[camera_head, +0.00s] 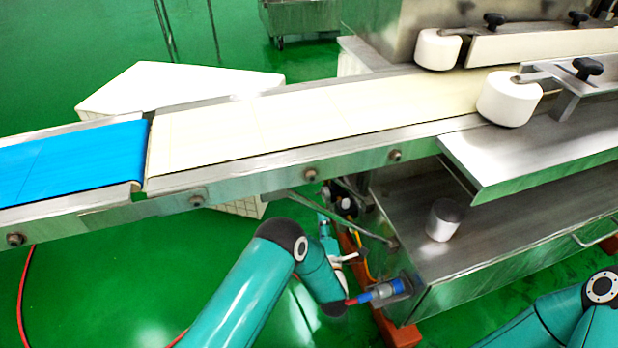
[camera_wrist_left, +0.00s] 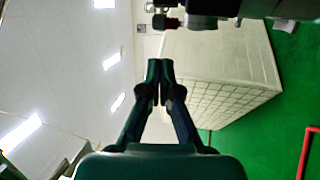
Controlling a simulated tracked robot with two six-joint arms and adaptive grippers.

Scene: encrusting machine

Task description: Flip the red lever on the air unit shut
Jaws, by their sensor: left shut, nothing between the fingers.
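My left arm reaches in from the bottom of the head view, under the conveyor. Its gripper is hard to make out there among small fittings. In the left wrist view the left gripper (camera_wrist_left: 160,68) is shut, with its fingertips together and nothing between them. Dark fittings (camera_wrist_left: 195,10), perhaps part of the air unit, show at the top edge, beyond the fingertips and apart from them in the picture. A small dark reddish knob (camera_wrist_left: 172,22) is on them; I cannot tell whether it is the red lever. My right gripper is out of view; only its arm shows at lower right.
The conveyor (camera_head: 300,115) with its steel side rail crosses above my left arm. A steel machine base (camera_head: 440,275) stands to the right, with a blue fitting (camera_head: 385,290) and red hose at its corner. A white crate (camera_wrist_left: 225,98) lies beyond the left gripper. Green floor is open at left.

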